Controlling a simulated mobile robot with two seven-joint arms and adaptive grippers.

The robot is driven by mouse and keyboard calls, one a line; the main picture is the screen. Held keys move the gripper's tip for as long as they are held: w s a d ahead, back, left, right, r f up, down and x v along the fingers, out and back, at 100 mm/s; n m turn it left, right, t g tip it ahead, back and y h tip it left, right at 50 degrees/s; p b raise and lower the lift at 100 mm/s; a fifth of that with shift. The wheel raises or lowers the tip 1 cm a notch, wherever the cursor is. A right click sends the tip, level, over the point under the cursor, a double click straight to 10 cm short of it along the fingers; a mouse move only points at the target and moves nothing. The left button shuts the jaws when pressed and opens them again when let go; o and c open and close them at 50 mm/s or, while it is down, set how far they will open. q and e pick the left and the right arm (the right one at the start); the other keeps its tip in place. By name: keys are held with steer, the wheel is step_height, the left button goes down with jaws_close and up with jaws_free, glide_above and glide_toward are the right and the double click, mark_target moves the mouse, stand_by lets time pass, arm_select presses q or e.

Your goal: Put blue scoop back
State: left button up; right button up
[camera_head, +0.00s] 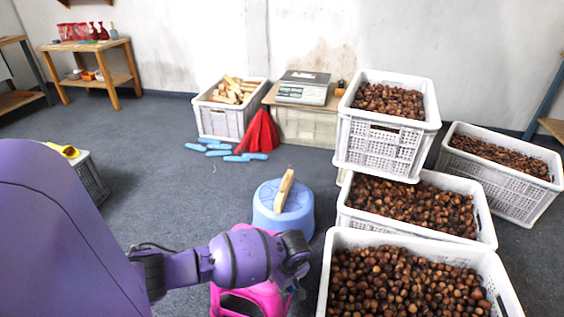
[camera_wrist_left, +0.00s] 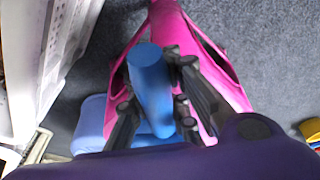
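My left arm reaches in from the left in the head view, and its gripper (camera_head: 296,268) is over the pink stand, low and in front of the blue stool. In the left wrist view the blue scoop (camera_wrist_left: 150,72) shows as a thick, rounded blue handle between the dark fingers of my left gripper (camera_wrist_left: 155,105). The fingers lie close along both sides of it, and the gripper looks shut on it. The rest of the scoop is hidden by the wrist. The scoop cannot be made out in the head view. My right gripper is not in view.
A pink stand (camera_head: 262,297) is below the gripper. A blue stool (camera_head: 283,222) bears a wooden piece (camera_head: 285,190). White crates of chestnuts (camera_head: 335,262) stand close on the right. A scale (camera_head: 303,88) and blue pieces (camera_head: 238,158) are farther back.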

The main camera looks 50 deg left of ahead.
arm_select(q)
steer(key=o, duration=0.5)
steer(key=shift+w+d+f, duration=0.1)
steer(key=shift+d+f, duration=0.05)
steer(key=shift+f, duration=0.45)
steer(key=shift+r, duration=0.1)
steer(key=shift+r, duration=0.15)
